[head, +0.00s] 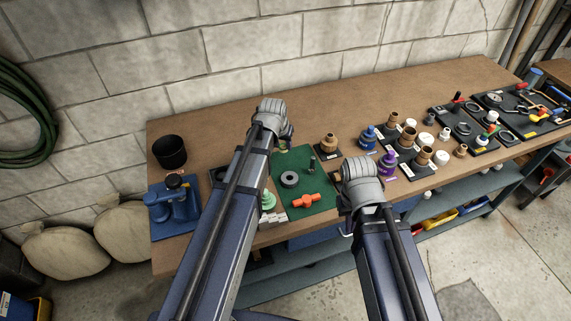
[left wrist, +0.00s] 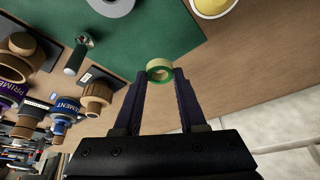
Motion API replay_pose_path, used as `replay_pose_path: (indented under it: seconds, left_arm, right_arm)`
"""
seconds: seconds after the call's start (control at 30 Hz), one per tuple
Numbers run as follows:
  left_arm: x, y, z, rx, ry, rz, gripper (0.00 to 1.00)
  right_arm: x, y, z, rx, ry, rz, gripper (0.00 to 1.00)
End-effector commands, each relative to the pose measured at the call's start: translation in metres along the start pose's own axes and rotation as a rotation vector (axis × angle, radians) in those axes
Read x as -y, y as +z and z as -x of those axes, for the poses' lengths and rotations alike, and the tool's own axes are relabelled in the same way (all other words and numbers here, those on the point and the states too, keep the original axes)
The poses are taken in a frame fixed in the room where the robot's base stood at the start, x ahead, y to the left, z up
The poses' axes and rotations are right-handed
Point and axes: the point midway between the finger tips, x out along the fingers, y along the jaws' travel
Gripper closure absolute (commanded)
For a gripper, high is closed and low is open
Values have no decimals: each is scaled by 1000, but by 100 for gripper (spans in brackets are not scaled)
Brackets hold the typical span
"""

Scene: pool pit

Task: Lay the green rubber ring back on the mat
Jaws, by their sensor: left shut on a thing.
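My left gripper (left wrist: 160,88) is shut on the green rubber ring (left wrist: 160,79), a small ring with a pale face, held between the fingertips. In the left wrist view the ring appears in front of the green mat's edge; I cannot tell its height above it. The green mat (head: 318,203) lies on the bench; it also shows in the left wrist view (left wrist: 165,30).
On the mat are a grey ring (head: 289,180), an orange fitting (head: 305,201) and a dark upright piece (head: 312,165). A black pot (head: 169,152) and a blue tool (head: 175,205) stand at left. Several cans and fittings crowd the right. The wall (head: 330,45) is behind.

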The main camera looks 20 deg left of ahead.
Motion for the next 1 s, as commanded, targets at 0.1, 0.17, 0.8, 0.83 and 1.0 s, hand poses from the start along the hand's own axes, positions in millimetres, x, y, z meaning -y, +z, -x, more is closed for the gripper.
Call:
replay_pose_path:
  seconds: [0.1, 0.17, 0.8, 0.83, 1.0]
  left_arm:
    - [0, 9, -21, 0, 0, 0, 100]
    - [0, 10, -23, 0, 0, 0, 100]
    - [0, 24, -57, 0, 0, 0, 100]
    - [0, 23, -56, 0, 0, 0, 100]
    - [0, 23, -56, 0, 0, 0, 100]
  right_arm:
    - [2, -1, -23, 0, 0, 0, 100]
    - [2, -2, -25, 0, 0, 0, 100]
    - [6, -4, -61, 0, 0, 0, 100]
    - [6, -4, -60, 0, 0, 0, 100]
    - [6, -4, -60, 0, 0, 0, 100]
